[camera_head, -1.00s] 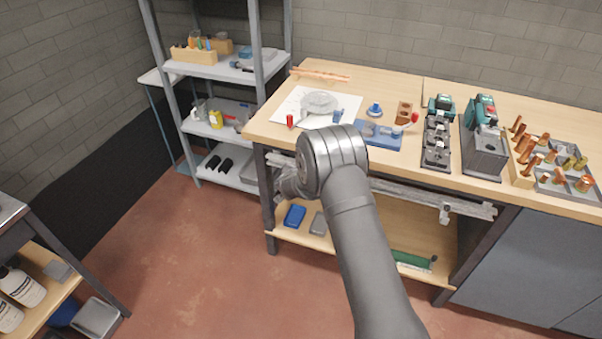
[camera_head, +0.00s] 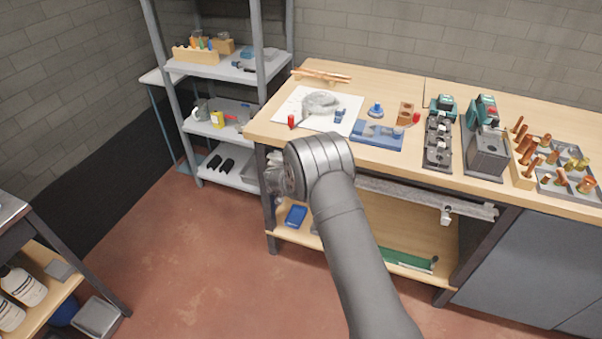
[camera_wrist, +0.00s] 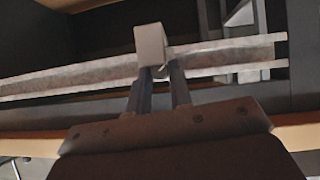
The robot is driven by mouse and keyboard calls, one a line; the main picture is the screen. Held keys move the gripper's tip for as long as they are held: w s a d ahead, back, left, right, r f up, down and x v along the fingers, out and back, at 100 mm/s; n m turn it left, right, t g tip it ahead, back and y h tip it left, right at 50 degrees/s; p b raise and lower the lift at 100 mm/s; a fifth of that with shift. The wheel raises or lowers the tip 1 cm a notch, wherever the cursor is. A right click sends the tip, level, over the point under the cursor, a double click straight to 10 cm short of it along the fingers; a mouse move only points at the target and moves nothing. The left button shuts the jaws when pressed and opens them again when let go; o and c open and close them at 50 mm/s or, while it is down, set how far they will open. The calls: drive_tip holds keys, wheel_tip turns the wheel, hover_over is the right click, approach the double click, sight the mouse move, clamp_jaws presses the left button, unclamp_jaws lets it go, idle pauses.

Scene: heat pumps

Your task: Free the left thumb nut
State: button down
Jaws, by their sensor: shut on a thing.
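A pale grey rail (camera_head: 420,199) runs along the front of the workbench, under its top. A small pale fitting, seemingly the right thumb nut (camera_head: 446,214), hangs near its right end. The left end of the rail is mostly hidden behind my arm in the head view. In the wrist view, my gripper (camera_wrist: 160,70) has its two dark fingers close together at a pale block, seemingly the left thumb nut (camera_wrist: 150,44), in front of the rail (camera_wrist: 75,82). The fingers are shut on it; their exact contact is blurred.
The workbench top (camera_head: 268,128) holds a white sheet, a blue fixture (camera_head: 377,134), dark pump units and copper fittings. A blue box (camera_head: 295,215) and a green tool (camera_head: 408,260) lie on its lower shelf. A grey shelf rack (camera_head: 262,60) stands left. The floor between is clear.

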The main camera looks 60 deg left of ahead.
drive_tip(key=shift+w+a+r+n+t+h, duration=0.15)
drive_tip(key=shift+a+r+n+t+h, duration=0.05)
drive_tip(key=shift+n+t+h, duration=0.6)
drive_tip(key=shift+a+f+n+t+h, duration=0.15)
drive_tip(key=shift+n+t+h, duration=0.45)
drive_tip(key=shift+n+t, duration=0.5)
drive_tip(key=c, duration=1.6)
unclamp_jaws()
drive_tip(key=shift+o, duration=0.7)
drive_tip(key=shift+s, duration=0.25)
drive_tip(key=shift+v, duration=2.5)
drive_tip(key=shift+f, duration=0.15)
drive_tip(key=shift+w+a+f+m+g+y, duration=0.25)
drive_tip(key=shift+w+f+m+g+y, duration=0.1)
drive_tip(key=shift+w+m+g+y, duration=0.45)
drive_tip(key=shift+w+a+f+m+g+y, duration=0.2)
drive_tip(key=shift+w+f+m+g+y, duration=0.1)
drive_tip(key=shift+w+m+g+y, duration=0.5)
drive_tip(key=shift+w+a+f+m+g+y, duration=0.3)
drive_tip(key=shift+w+m+g+y, duration=0.25)
drive_tip(key=shift+m+g, duration=0.45)
